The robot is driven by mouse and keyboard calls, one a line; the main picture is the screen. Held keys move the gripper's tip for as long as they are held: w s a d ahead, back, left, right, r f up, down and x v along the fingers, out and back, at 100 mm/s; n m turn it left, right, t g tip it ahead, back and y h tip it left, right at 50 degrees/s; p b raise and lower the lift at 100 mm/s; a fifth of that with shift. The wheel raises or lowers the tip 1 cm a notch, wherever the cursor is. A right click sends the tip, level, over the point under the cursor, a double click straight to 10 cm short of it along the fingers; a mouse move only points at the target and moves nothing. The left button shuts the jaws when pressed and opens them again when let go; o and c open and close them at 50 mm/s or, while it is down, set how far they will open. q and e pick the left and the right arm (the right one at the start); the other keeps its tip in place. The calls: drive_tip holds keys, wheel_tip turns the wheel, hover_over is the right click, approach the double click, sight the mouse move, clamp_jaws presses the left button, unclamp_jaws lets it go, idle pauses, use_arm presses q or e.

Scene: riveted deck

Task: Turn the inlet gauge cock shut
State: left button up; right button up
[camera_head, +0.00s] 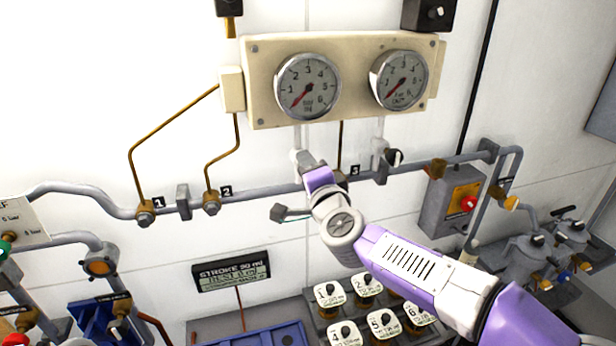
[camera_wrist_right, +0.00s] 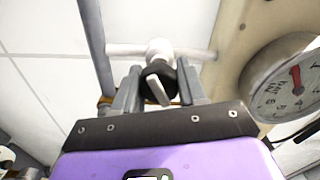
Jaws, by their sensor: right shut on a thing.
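My right gripper (camera_head: 306,164) reaches up to the small cock on the pipe under the left dial gauge (camera_head: 308,86). In the right wrist view, the gripper (camera_wrist_right: 160,92) is shut on this gauge cock (camera_wrist_right: 157,86), a black round knob with a pale lever bar. Its fingers stand on either side of the knob. In the head view the gripper and wrist hide most of the cock. A second cock (camera_head: 393,157) with a black knob sits under the right gauge (camera_head: 399,80), untouched. I cannot read which gauge is the inlet. My left gripper is not in view.
A grey horizontal pipe (camera_head: 262,194) with brass fittings runs just below the cock. Thin brass tubes (camera_head: 172,118) rise on the left.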

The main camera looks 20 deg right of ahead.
drive_tip(key=m+b, duration=0.2)
drive_tip(key=m, duration=0.3)
drive_tip(key=shift+f, duration=0.1)
idle(0.4)
drive_tip(key=o, duration=1)
drive_tip(key=shift+d, duration=0.1)
drive_tip(key=shift+s+d, duration=0.1)
drive_tip(key=shift+s, duration=3.7)
